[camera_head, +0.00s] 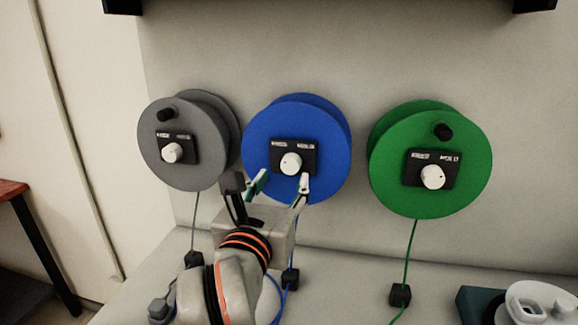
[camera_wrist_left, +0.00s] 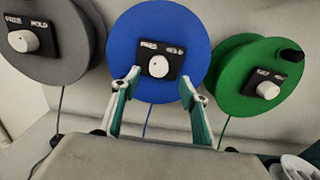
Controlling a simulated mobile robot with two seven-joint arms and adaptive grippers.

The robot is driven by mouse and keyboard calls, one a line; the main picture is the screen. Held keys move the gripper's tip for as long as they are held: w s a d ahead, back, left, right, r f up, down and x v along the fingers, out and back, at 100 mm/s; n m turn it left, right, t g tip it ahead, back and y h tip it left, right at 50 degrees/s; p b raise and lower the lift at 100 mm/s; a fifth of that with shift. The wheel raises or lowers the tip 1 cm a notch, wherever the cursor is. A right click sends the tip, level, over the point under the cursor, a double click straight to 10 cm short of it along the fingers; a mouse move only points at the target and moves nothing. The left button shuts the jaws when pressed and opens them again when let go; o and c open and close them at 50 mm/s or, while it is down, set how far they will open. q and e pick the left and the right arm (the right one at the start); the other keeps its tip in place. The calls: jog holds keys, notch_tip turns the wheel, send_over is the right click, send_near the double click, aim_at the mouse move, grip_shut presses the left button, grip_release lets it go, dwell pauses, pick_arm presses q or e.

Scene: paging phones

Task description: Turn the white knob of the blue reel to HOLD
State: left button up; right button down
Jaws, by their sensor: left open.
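The blue reel (camera_head: 322,127) is mounted on the back wall between a grey and a green reel. Its white knob (camera_head: 291,163) sits on a black plate (camera_head: 309,146) with two small white labels. In the left wrist view the plate (camera_wrist_left: 176,53) has a label at the upper left and one reading HOLD at the upper right, and the white knob (camera_wrist_left: 158,66) is between and below them. My left gripper (camera_head: 281,184) is open and empty, just below and in front of the knob. Its fingertips (camera_wrist_left: 159,79) are apart on either side of the knob, not touching it. My right gripper is not in view.
The grey reel (camera_head: 153,128) is at the left and the green reel (camera_head: 400,147) at the right, each with its own white knob. Cables hang to black plugs (camera_head: 400,295) below. A white object (camera_head: 540,303) stands at the lower right.

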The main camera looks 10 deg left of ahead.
aim_at(290, 165)
pick_arm(q)
jog(key=w, duration=0.6)
jog(key=shift+w+a, duration=0.1)
jog(key=shift+w, duration=0.2)
jog(key=c, duration=1.1)
